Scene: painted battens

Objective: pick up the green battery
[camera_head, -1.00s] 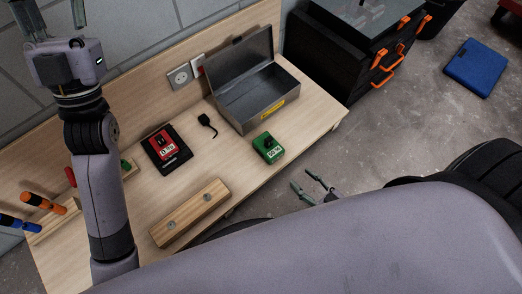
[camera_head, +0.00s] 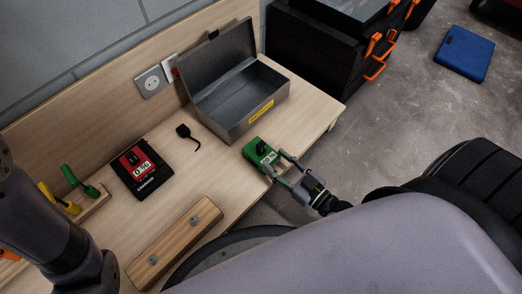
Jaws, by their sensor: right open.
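The green battery (camera_head: 257,149) lies on the wooden workbench (camera_head: 203,163) near its front edge, in front of the metal box. It has a black part on top and a white label with a percent reading, partly covered by a finger. My right gripper (camera_head: 282,168) is open at the battery's front right side, with its fingertips close to it. I cannot tell whether they touch it. My left arm shows at the lower left, but its gripper is out of view.
An open, empty metal box (camera_head: 237,101) stands behind the battery. A red battery reading 0 % (camera_head: 138,161) sits on a black charger (camera_head: 155,183). A black plug (camera_head: 184,131), a wooden block (camera_head: 174,243) and colored-handled tools (camera_head: 79,185) share the bench. Black cases (camera_head: 316,52) stand beyond.

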